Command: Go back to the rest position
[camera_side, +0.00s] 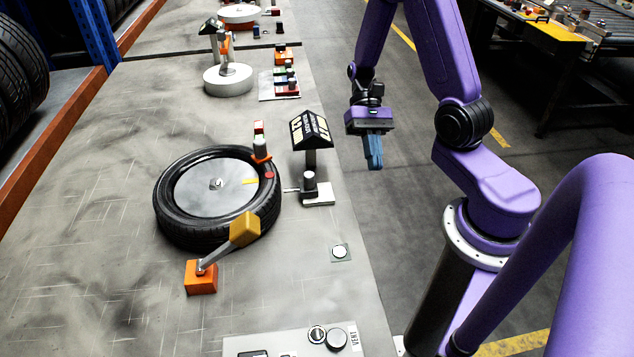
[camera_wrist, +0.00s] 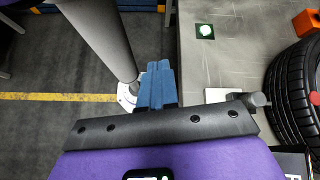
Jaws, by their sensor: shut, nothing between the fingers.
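My gripper (camera_side: 374,150) hangs beside the right edge of the grey table, over the floor, with its blue fingers pointing down. The fingers are together and hold nothing. They also show in the wrist view (camera_wrist: 157,84), in front of the floor and my own base column. The black tyre (camera_side: 171,223) lies flat on the table to the left, around a grey metal disc (camera_side: 205,190). My gripper is apart from it. In the wrist view part of the tyre (camera_wrist: 288,98) shows at the right edge.
A lever with a yellow block (camera_side: 245,229) leans by the tyre from an orange base (camera_side: 201,278). A post with a black sign (camera_side: 310,130) stands between tyre and gripper. A round white button (camera_side: 340,252) and a control panel (camera_side: 293,342) are nearer. The floor below my gripper is clear.

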